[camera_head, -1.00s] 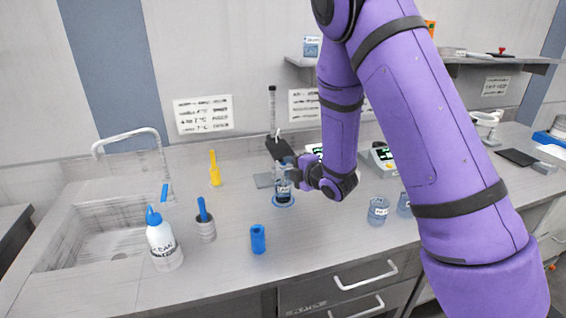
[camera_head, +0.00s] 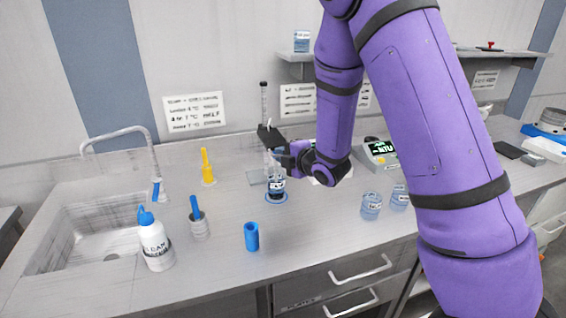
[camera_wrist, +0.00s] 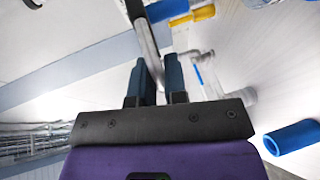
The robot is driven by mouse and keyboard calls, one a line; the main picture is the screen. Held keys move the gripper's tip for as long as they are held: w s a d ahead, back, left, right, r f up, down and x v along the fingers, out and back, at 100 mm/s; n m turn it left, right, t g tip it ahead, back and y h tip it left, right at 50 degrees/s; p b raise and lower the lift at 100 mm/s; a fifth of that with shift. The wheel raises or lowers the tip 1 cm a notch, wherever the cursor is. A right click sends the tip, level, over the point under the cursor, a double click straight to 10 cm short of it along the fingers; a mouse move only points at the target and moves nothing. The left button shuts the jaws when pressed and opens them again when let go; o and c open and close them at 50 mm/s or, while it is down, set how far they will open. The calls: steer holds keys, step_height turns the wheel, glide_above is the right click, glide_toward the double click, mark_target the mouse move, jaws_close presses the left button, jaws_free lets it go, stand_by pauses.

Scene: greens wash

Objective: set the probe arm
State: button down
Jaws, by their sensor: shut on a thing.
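The probe arm (camera_head: 270,136) is a black arm on a thin upright post behind the beaker, with a pale cable on top. A grey rod hangs from it; in the wrist view a grey rod (camera_wrist: 147,42) runs between my two dark fingers. My gripper (camera_head: 284,159) is shut on it, above the beaker. The small glass beaker (camera_head: 276,188) with a dark-lettered label stands on a blue ring (camera_head: 277,198) on the bench. Whether the rod's lower tip is inside the beaker, I cannot tell.
A wash bottle (camera_head: 154,244), a grey holder with a blue-handled tool (camera_head: 199,226), a blue cup (camera_head: 251,237) and a yellow tool (camera_head: 207,170) stand left. Two labelled beakers (camera_head: 371,207) and a meter (camera_head: 381,153) are right. A sink (camera_head: 100,235) is far left.

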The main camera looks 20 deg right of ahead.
step_height(320, 180, up, 7)
steer(key=shift+f, duration=0.1)
stand_by(0.3)
steer(key=c, duration=1.2)
jaws_free()
steer(key=shift+c, duration=0.2)
